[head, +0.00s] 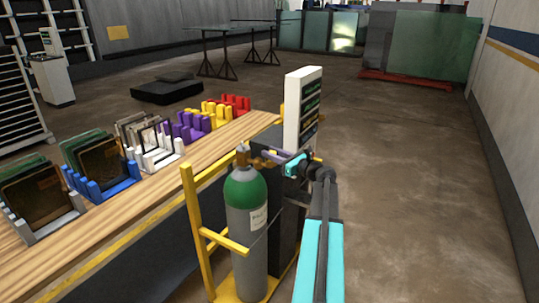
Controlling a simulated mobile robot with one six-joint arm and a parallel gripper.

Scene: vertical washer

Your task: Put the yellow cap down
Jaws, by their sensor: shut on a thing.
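My gripper (270,156) is at the end of my cyan and black arm, just right of the valve top (242,153) of a green and grey gas cylinder (247,220). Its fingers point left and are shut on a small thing. A small yellow-brown patch shows at the fingertips, which fits the yellow cap, but it is too small to make out clearly. I cannot tell whether it touches the valve. The cylinder stands upright in a yellow frame (200,235).
A white panel with dark displays (303,108) stands upright just behind my gripper. A wooden table (85,240) at the left carries blue, white, purple, yellow and red racks, some holding framed panels. The floor to the right (420,200) is clear.

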